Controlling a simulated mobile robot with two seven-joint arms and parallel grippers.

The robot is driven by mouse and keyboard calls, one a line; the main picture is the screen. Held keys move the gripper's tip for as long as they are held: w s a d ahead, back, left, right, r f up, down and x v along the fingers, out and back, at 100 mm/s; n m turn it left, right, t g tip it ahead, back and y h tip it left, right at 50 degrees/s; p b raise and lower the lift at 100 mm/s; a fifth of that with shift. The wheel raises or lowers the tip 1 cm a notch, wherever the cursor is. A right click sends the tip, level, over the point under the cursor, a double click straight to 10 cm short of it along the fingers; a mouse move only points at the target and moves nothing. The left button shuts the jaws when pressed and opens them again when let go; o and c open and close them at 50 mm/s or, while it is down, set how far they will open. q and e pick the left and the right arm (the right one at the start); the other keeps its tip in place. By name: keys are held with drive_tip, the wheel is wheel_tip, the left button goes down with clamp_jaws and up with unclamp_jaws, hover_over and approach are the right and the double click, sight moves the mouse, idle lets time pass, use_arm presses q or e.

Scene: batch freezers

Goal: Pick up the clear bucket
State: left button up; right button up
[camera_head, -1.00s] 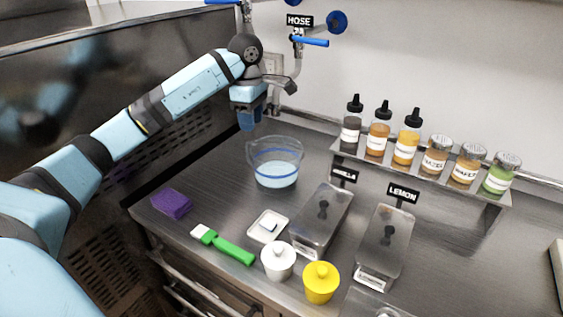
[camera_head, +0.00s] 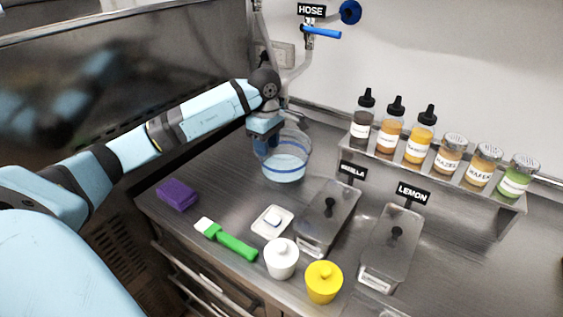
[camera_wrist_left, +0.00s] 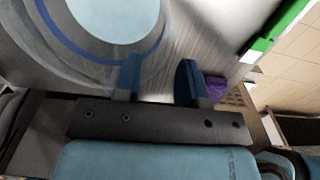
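The clear bucket (camera_head: 289,166) has a blue band and pale blue contents. It stands upright on the steel counter, near the back wall, in the head view. My left gripper (camera_head: 265,147) points down at the bucket's left side and covers part of its rim. In the left wrist view the bucket (camera_wrist_left: 112,22) fills the upper left. There my left gripper (camera_wrist_left: 160,82) is open, with one finger overlapping the bucket and the other outside it. I cannot tell whether a finger touches the wall. My right gripper is not in view.
A purple sponge (camera_head: 177,195), a green-handled brush (camera_head: 228,241), a small white dish (camera_head: 272,222), white (camera_head: 281,259) and yellow (camera_head: 323,283) pots and lidded steel containers (camera_head: 328,218) stand in front. A shelf of bottles and jars (camera_head: 437,165) is right. A hose tap (camera_head: 320,33) is above.

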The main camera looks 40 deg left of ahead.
use_arm(q)
wheel_tip(320, 180, down, 4)
drive_tip(key=shift+r, duration=0.15)
clamp_jaws()
idle(1.4)
